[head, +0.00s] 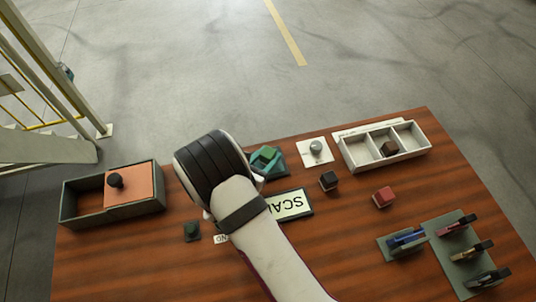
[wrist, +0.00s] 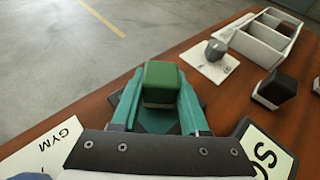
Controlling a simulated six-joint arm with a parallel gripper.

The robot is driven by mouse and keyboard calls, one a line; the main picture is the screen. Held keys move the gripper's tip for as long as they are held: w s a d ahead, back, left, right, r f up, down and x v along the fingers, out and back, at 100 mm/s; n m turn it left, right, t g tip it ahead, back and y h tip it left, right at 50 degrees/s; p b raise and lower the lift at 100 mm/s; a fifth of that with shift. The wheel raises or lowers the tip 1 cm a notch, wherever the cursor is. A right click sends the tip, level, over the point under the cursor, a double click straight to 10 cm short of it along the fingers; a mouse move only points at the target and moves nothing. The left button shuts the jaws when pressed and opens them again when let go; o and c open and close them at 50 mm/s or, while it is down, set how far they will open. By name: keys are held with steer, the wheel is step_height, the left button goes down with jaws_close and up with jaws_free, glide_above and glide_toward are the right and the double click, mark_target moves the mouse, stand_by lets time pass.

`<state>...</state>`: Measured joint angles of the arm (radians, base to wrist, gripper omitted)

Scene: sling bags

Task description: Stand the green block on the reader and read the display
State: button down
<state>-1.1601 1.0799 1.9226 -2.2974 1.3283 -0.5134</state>
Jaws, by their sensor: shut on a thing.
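The green block (head: 267,152) has a white lower part, seen in the wrist view (wrist: 163,76). My gripper (wrist: 161,98) has teal fingers shut on the block from both sides. The block is upright, over a dark flat pad (head: 279,168) that looks like the reader; whether it touches the pad I cannot tell. The pad is partly hidden by my fingers. The display (head: 290,204), a pale panel in a dark frame, stands close by and reads upside down, apparently "SCAN", with its end hidden by my arm.
A white three-part tray (head: 386,161) holds a dark block. A white plate with a grey knob (head: 316,148), a black block (head: 328,180) and a red block (head: 383,197) lie to the right. A box with an orange lid (head: 129,186) is left. Clips on green pads (head: 462,250) are front right.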

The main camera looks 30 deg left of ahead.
steer(key=shift+f, duration=0.15)
steer(key=shift+c, duration=2.1)
jaws_free()
